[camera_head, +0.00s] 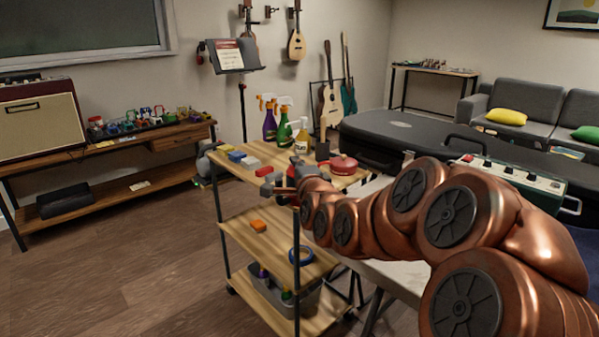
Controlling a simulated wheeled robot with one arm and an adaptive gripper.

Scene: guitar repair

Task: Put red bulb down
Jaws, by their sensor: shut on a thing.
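My copper arm reaches left across the picture to the wooden cart, and my gripper (271,184) is at the near left edge of its top shelf. A small red thing (263,171) shows right at the fingertips; it looks like the red bulb, and my gripper is shut on it. It is small here and partly hidden by the fingers. I cannot tell whether it touches the shelf. The cart's top shelf (230,166) has bare wood to the left of my gripper.
On the cart top are spray bottles (270,124), a yellow pump bottle (301,142), a round red thing (343,164) and small blocks (250,162). Lower shelves hold an orange block (258,225) and blue tape (301,256). A black case (400,140) lies to the right.

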